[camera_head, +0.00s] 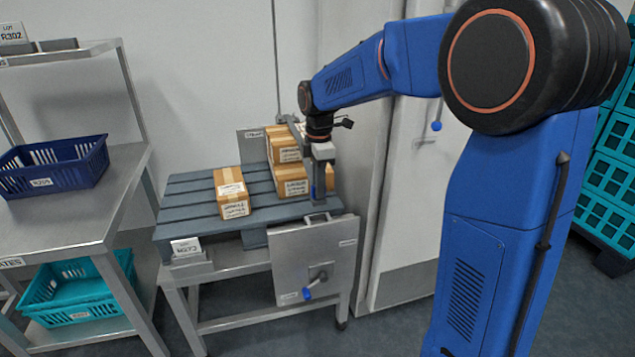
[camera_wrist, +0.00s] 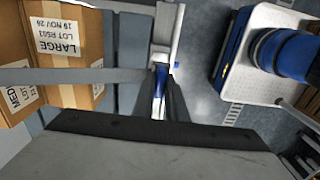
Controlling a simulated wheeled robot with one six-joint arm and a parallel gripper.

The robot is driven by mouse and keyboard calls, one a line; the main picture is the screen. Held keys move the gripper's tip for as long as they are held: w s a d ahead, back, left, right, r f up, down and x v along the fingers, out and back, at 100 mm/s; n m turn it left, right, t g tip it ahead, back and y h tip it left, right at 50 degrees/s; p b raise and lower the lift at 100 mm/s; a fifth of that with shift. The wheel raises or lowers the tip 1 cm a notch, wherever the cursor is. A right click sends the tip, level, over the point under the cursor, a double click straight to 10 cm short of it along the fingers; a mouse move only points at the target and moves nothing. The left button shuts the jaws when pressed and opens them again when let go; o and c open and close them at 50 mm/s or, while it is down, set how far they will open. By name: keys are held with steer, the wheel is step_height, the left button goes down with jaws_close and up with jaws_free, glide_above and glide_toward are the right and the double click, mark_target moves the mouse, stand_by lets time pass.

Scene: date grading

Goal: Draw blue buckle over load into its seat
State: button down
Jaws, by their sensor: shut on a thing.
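My gripper (camera_head: 320,194) points down at the front right of the slatted grey pallet (camera_head: 180,205). It is shut on the blue buckle (camera_wrist: 160,84), which shows between the fingers in the wrist view. A grey strap (camera_wrist: 75,75) runs from the buckle to the left, across the cartons. A carton stack (camera_head: 291,180) stands just behind and left of my gripper; labelled cartons also show in the wrist view (camera_wrist: 68,45). A pale metal bracket (camera_wrist: 168,28) lies beyond the buckle. The fingers hide part of the buckle; I cannot tell whether it touches the bracket.
A single carton (camera_head: 231,190) sits mid-pallet. A metal panel with a blue-ended handle (camera_head: 307,293) hangs on the stand's front. A steel bench (camera_head: 125,180) with a dark blue crate (camera_head: 60,178) is at left, a teal crate (camera_head: 80,300) below. Teal crates (camera_head: 612,160) stack at right.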

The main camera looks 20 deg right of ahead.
steer(key=shift+f, duration=3.95)
steer(key=shift+f, duration=0.2)
steer(key=c, duration=1.7)
jaws_free()
